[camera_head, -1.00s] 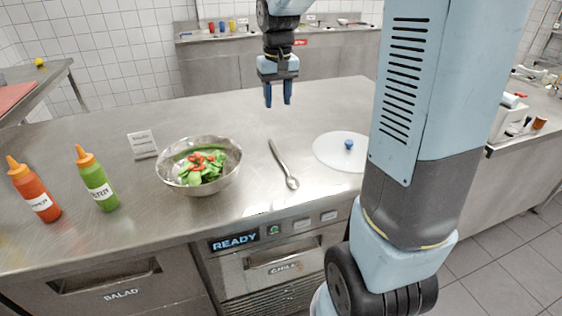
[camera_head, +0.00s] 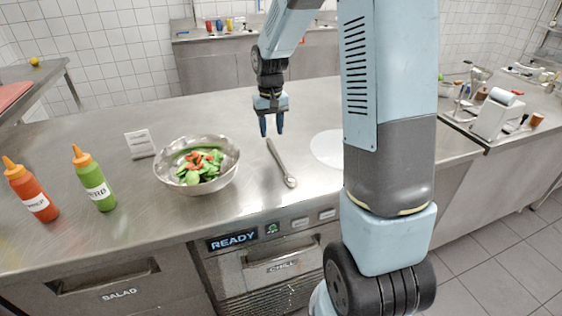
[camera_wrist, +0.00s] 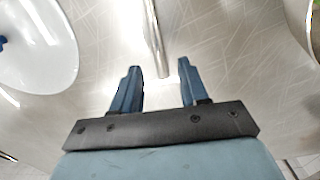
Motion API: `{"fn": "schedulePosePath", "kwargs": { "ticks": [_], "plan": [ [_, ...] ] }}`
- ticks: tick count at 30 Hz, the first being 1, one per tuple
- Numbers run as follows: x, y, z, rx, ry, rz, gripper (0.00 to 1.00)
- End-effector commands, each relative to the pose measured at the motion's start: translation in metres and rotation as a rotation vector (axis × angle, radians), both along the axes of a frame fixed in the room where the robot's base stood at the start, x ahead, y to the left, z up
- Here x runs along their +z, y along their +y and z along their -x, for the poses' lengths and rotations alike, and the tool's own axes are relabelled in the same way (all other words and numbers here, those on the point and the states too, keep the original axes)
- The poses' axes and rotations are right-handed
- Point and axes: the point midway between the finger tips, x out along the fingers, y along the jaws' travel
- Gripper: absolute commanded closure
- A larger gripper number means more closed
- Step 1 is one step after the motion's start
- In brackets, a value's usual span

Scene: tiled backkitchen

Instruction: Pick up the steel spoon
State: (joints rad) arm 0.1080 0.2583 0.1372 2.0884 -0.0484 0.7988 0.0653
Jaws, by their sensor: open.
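The steel spoon (camera_head: 281,165) lies flat on the steel counter to the right of the salad bowl, its bowl end toward the front edge and its handle pointing back. My gripper (camera_head: 271,127) is open and empty, above the far end of the handle in the head view. In the wrist view the spoon's handle (camera_wrist: 155,35) runs up from between the two blue fingers (camera_wrist: 157,88), just past the fingertips. The rest of the spoon is outside that view. The height of the fingers above the counter is hard to judge.
A steel bowl of salad (camera_head: 170,180) stands left of the spoon, with a small card (camera_head: 140,144) behind it. Green (camera_head: 94,180) and red (camera_head: 30,190) sauce bottles stand farther left. A white round lid (camera_head: 328,148) lies right of the spoon, partly hidden by my arm.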

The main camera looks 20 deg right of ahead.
Motion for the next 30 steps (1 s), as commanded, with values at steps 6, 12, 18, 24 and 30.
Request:
{"fn": "schedulePosePath", "kwargs": {
  "ticks": [6,12,18,24,30],
  "plan": [
    [-0.015,0.0,0.001,0.001,0.002,0.0,0.56],
    [-0.042,-0.001,0.001,0.002,0.002,0.0,0.56],
    [-0.055,-0.001,0.0,0.001,0.0,0.0,0.56],
    [-0.055,-0.001,0.0,0.001,-0.001,0.0,0.56],
    [-0.055,-0.001,0.0,0.001,-0.001,0.0,0.56]
  ]
}}
